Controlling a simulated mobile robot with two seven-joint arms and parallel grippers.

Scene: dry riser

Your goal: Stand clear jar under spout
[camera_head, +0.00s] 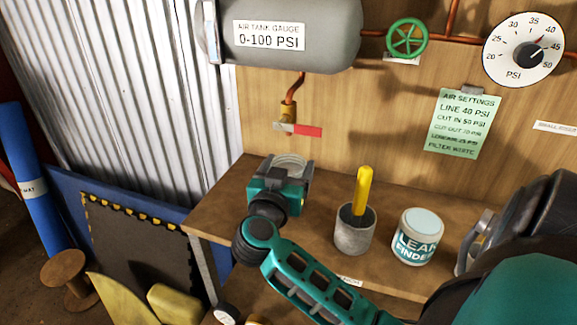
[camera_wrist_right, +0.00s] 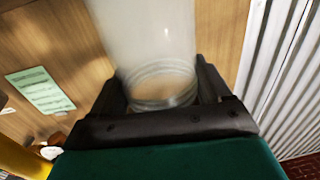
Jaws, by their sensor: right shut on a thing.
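The clear jar (camera_head: 291,162) shows its ridged rim just above my right gripper (camera_head: 279,184), at the shelf's left part. In the right wrist view, the clear jar (camera_wrist_right: 160,82) sits between the two dark fingers of my right gripper (camera_wrist_right: 162,95), which is shut on it. The brass spout (camera_head: 289,112) with a red handle (camera_head: 306,131) hangs from a copper pipe under the tank, above the jar in the picture. The gripper hides the jar's lower part, so I cannot tell whether it touches the shelf. My left gripper is not in view.
The wooden shelf (camera_head: 220,207) holds a grey cup (camera_head: 354,238) with a yellow-handled tool (camera_head: 362,190) and a leak finder tub (camera_head: 418,238), both right of my gripper. The grey tank (camera_head: 290,60) overhangs at the back. The shelf's left end is bare.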

